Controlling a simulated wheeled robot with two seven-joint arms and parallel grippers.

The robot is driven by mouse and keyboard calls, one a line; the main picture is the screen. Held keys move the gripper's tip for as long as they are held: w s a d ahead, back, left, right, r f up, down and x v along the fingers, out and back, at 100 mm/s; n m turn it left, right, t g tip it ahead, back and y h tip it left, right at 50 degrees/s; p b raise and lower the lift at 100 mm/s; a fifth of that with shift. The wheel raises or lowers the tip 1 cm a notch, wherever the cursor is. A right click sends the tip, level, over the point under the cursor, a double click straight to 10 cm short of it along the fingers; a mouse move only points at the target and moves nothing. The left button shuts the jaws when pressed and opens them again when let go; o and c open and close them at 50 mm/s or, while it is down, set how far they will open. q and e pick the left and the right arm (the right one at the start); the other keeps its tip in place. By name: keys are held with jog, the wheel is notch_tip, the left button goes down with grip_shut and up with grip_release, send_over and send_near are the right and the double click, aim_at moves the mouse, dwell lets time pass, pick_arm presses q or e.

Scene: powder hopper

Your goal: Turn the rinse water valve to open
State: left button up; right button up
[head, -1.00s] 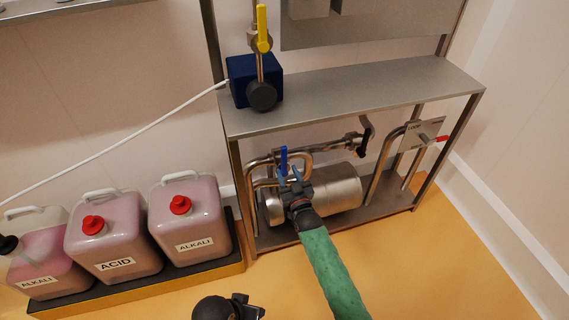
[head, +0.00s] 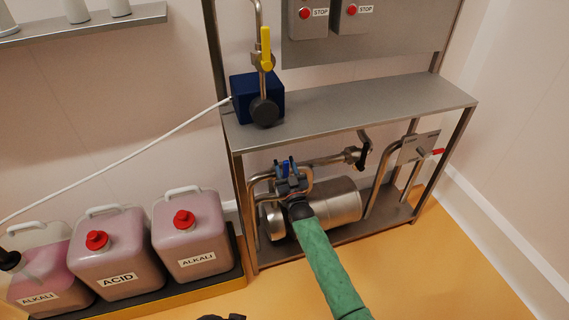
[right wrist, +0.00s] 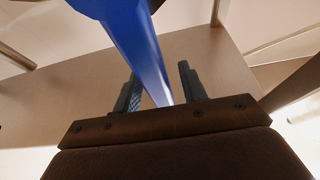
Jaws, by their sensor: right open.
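A valve with a blue lever (head: 286,169) sits on the steel piping under the shelf, above the steel cylinder. No label for it is readable. My right gripper (head: 284,164) is open at the blue lever, its fingers pointing up on either side of it. In the right wrist view the lever (right wrist: 132,38) hangs large and close, running down between the two fingers (right wrist: 160,73). I cannot tell whether either finger touches it. Only a dark sliver of my left gripper (head: 236,317) shows at the bottom edge, too cut off to judge.
A yellow-lever valve (head: 266,48) rises beside a blue box (head: 245,97) on the steel shelf (head: 390,95). Canisters (head: 190,235) stand at left. The floor at right is clear.

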jog(key=shift+w+a, duration=0.1)
jog(key=shift+w, duration=0.15)
grip_shut()
jog(key=shift+a, duration=0.1)
